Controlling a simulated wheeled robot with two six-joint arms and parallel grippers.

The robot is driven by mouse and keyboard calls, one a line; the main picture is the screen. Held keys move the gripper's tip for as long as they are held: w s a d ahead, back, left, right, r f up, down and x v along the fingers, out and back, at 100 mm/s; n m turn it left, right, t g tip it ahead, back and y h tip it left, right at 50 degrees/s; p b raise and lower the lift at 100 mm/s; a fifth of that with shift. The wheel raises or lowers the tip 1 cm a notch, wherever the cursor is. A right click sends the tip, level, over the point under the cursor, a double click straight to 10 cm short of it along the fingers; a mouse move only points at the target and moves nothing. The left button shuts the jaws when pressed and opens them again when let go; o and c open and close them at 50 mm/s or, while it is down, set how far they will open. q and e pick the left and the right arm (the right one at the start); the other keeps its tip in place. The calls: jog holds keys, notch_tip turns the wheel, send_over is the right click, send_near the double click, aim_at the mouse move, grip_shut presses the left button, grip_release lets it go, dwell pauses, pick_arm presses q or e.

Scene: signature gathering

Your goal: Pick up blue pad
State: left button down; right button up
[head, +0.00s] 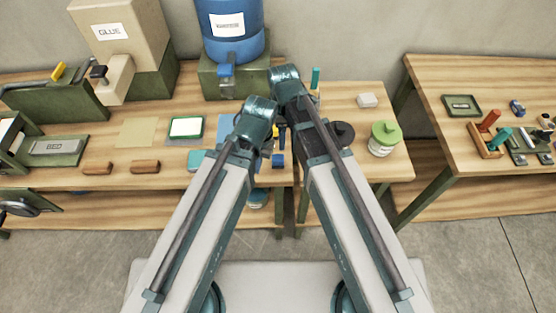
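A small blue block-like thing (278,160) lies on the wooden bench (228,176) just right of my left arm. A flat light-blue piece (195,159) lies left of that arm, partly covered by it. I cannot tell for sure which one is the blue pad. My two arms reach over the bench and nearly meet at its middle. My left gripper is not clearly visible; dark parts and a bit of yellow show below the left wrist. My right gripper is hidden behind the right arm's links. I cannot see whether either holds anything.
A green-framed white pad (186,127), a tan sheet (138,132) and two brown blocks (145,167) lie on the left. A blue barrel (232,32) and GLUE box (117,35) stand behind. A green-lidded jar (384,138) stands right. A second table (430,92) is further right.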

aim_at(279, 157)
notch_tip(279, 157, down, 8)
jog(key=b, duration=0.8)
jog(key=shift+f, duration=0.25)
jog(key=f+b, duration=0.4)
jog(key=shift+s+a+f, duration=0.2)
jog(key=shift+s+a, duration=0.15)
jog(key=shift+f+b, duration=0.4)
jog(key=shift+b, duration=0.25)
jog(key=shift+r, duration=0.1)
grip_shut()
